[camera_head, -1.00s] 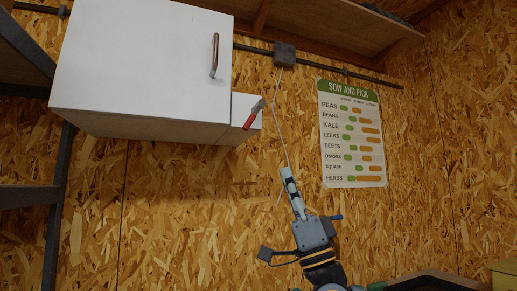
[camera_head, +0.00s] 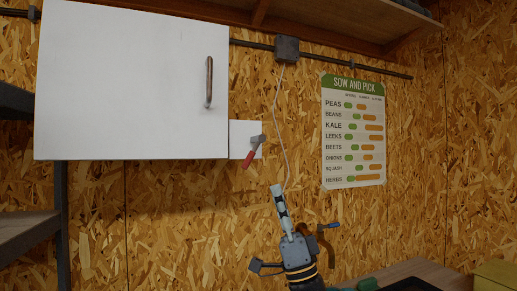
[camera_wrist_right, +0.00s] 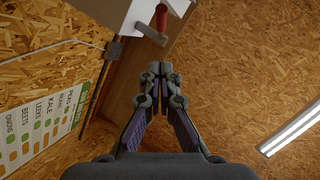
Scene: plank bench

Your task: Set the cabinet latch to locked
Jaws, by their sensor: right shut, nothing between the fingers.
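The white cabinet (camera_head: 130,85) hangs on the wall at upper left in the head view, its door closed with a brown vertical handle (camera_head: 209,82). The latch (camera_head: 251,153) sits on a small white panel at the cabinet's lower right; its red grip slants down and left from a grey lever. The latch also shows at the top of the right wrist view (camera_wrist_right: 161,18), beyond my fingertips. My right gripper (camera_head: 277,190) is shut and empty, pointing up, below and right of the latch and apart from it. My left gripper is in neither view.
A planting poster (camera_head: 353,130) hangs right of the latch. A cable (camera_head: 276,110) runs down the wall from a grey box (camera_head: 287,49). A bench (camera_head: 435,273) with a yellow box (camera_head: 496,275) is at lower right. Wall around the latch is otherwise bare.

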